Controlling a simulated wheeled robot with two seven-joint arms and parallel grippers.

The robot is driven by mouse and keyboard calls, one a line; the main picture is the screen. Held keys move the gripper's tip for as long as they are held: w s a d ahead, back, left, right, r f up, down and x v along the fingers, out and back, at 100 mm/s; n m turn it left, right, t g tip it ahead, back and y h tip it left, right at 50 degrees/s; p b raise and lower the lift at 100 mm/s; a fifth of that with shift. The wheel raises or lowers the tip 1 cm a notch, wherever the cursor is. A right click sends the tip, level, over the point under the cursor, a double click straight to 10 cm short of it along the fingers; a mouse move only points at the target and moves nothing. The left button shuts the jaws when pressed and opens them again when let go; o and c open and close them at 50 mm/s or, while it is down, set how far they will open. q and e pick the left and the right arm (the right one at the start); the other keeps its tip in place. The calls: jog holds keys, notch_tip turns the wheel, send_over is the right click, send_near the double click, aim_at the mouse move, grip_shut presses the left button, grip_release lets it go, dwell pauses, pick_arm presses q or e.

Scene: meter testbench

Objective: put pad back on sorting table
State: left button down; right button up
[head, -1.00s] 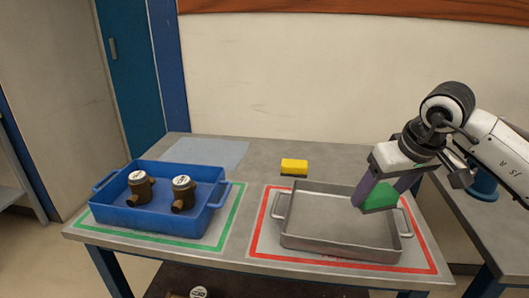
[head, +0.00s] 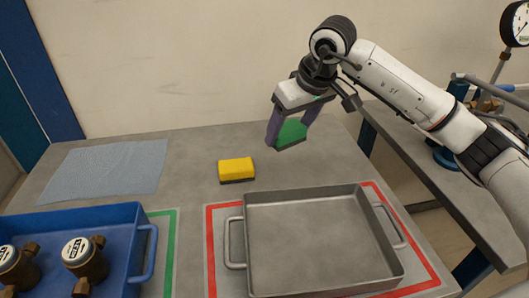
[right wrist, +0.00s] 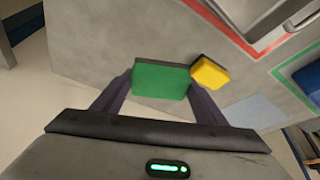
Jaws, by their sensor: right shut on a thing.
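My right gripper (head: 292,128) is shut on a green pad (head: 291,134), which sits between its two purple fingers. The pad also shows between the fingers in the right wrist view (right wrist: 161,80). The gripper is over the back part of the grey sorting table (head: 190,190), behind the metal tray and right of a yellow sponge (head: 236,168). I cannot tell for sure whether the pad touches the table. The yellow sponge lies on the table and shows beside the pad in the right wrist view (right wrist: 209,72). My left gripper is not in view.
An empty metal tray (head: 236,245) stands inside a red outline at the front right. A blue bin (head: 140,235) with brass meters (head: 85,258) is at the front left. A light blue cloth (head: 105,168) lies at the back left. Bare table surrounds the sponge.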

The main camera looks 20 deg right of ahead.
notch_tip(320, 180, down, 8)
jog(key=shift+f, duration=0.15)
dwell(0.3)
jog(key=shift+f, duration=0.1)
jog(key=o, duration=1)
jog(key=shift+c, duration=0.2)
jog(key=shift+r, duration=0.3)
jog(key=v, duration=1.1)
jog(key=shift+s+r, duration=0.15)
jog(key=shift+r, duration=0.15)
